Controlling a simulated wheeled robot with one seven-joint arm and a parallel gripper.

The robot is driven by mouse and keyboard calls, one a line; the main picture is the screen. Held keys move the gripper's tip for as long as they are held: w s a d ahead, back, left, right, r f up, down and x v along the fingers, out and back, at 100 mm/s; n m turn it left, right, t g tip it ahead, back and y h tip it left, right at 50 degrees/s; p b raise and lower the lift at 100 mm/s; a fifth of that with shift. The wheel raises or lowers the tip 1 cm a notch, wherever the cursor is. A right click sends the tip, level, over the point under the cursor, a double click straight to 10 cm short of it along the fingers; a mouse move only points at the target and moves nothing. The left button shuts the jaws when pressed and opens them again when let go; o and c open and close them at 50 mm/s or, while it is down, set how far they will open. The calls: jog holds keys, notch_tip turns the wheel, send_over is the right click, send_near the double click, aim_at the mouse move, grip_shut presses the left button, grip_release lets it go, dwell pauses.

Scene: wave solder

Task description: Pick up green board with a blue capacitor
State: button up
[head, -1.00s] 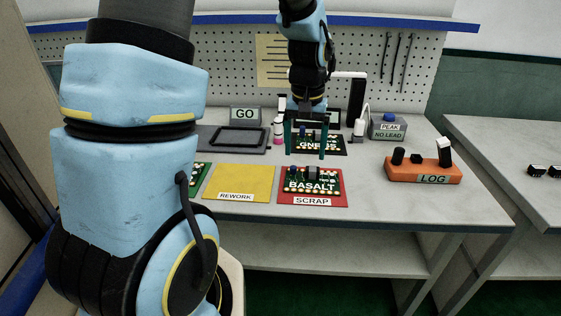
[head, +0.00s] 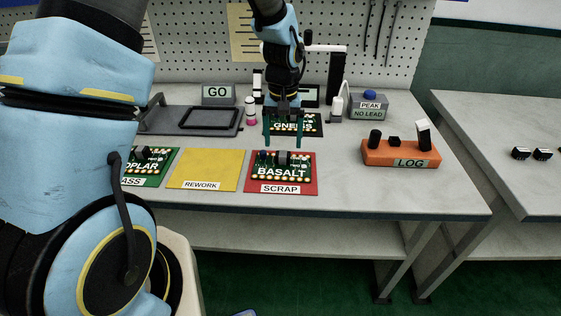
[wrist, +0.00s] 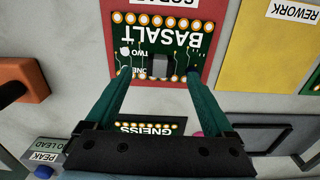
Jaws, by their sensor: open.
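A green board marked BASALT (head: 281,172) lies on the red SCRAP mat (head: 282,188). It carries a grey block and what looks like a small dark blue part (head: 262,156) at its left rear. The board also shows upside down in the wrist view (wrist: 160,38). A second board, marked GNEISS (head: 311,126), lies behind, partly hidden by my gripper; its parts are not clear. A third board, marked OPLAR (head: 152,166), is partly cut off by my arm. My gripper (head: 283,143) is open and empty, above the rear edge of the BASALT board.
A yellow REWORK mat (head: 205,170) lies left of the SCRAP mat. A dark tray (head: 190,121) is at the left rear. Bare bench lies between SCRAP and LOG.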

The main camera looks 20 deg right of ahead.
aim_at(283, 155)
jog(key=shift+f+p, duration=0.95)
jog(key=shift+f, duration=1.55)
grip_shut()
